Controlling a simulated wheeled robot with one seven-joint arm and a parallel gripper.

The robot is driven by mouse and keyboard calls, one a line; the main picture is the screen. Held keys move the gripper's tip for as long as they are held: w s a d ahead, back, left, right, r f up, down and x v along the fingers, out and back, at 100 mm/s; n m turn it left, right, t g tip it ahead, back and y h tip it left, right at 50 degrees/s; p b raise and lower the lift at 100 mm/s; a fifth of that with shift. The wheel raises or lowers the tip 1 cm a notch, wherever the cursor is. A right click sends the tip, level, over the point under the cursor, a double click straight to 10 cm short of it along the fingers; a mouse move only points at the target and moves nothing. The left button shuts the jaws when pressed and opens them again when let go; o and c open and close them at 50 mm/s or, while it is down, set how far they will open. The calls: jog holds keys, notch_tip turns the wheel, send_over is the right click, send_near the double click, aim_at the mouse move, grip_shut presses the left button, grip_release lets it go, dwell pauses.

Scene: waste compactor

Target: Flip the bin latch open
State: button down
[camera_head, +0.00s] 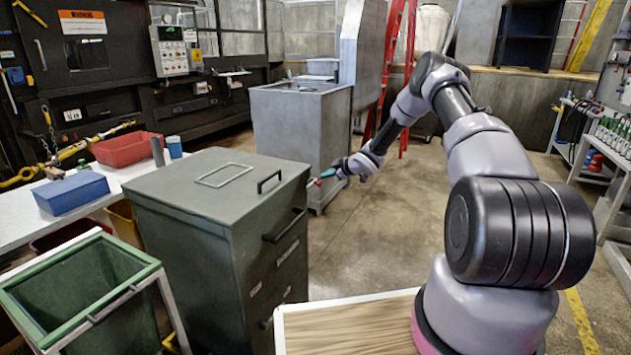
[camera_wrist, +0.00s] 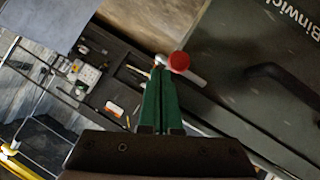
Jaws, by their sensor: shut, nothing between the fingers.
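The grey-green bin (camera_head: 215,225) stands left of centre with its lid closed. In the wrist view the bin (camera_wrist: 235,55) fills the right side, with lettering on its face. The latch's red knob (camera_wrist: 179,62) on a short metal lever shows just right of my fingertips. A small red spot by the bin's right side in the head view seems to be the same knob (camera_head: 318,182). My gripper (camera_head: 326,175) has green fingers pressed together with nothing between them. Its tips (camera_wrist: 159,66) are beside the knob; I cannot tell whether they touch it.
A black handle (camera_head: 285,226) sticks out from the bin's side, and another handle (camera_head: 269,182) sits on its lid. A metal container (camera_head: 300,125) stands behind. An open green bin (camera_head: 85,290) is at the front left. The floor (camera_head: 345,240) right of the bin is clear.

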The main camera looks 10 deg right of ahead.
jog(key=shift+w+d+f, duration=0.1)
jog(key=shift+w+f, duration=0.05)
jog(key=shift+f, duration=0.15)
jog(key=shift+r, duration=0.15)
dwell(0.5)
